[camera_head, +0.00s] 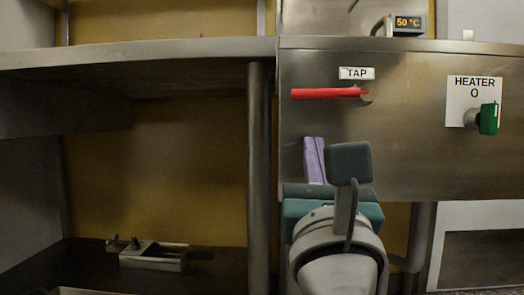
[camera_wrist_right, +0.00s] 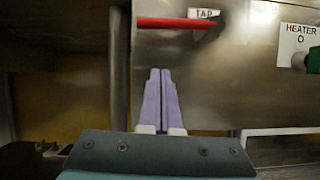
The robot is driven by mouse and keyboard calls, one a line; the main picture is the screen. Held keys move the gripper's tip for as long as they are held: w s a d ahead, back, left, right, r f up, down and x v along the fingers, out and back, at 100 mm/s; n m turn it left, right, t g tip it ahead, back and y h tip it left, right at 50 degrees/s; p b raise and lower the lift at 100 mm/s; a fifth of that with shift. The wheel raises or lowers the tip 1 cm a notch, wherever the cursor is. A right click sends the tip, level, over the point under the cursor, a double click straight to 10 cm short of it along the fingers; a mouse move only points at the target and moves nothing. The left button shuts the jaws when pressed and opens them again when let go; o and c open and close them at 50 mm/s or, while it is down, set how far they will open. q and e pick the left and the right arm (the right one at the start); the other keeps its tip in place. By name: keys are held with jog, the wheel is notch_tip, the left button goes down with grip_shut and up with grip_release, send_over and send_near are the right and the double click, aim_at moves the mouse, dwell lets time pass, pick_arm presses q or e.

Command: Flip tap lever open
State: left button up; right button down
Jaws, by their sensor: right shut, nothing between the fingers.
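The red tap lever (camera_head: 328,94) lies level on the steel front panel, below the TAP label (camera_head: 356,73). Its pivot is at its right end. In the right wrist view the lever (camera_wrist_right: 176,23) runs across the top. My right gripper (camera_head: 314,140) is below the lever, with its purple fingers pointing up. The fingers (camera_wrist_right: 160,72) are together, with nothing between them, and their tips appear apart from the lever. The left gripper is in neither view.
A green heater knob (camera_head: 489,118) sits to the right on the panel, beside a HEATER label (camera_head: 474,90). A temperature display (camera_head: 409,23) reads 50 °C above. A steel post (camera_head: 259,180) stands left of the gripper. A metal box (camera_head: 153,256) is on the low dark surface.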

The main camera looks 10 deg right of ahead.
jog(key=v, duration=0.9)
jog(key=shift+s+r+p, duration=0.15)
jog(key=shift+r+p, duration=0.05)
jog(key=shift+p, duration=0.1)
jog(key=shift+d, duration=0.1)
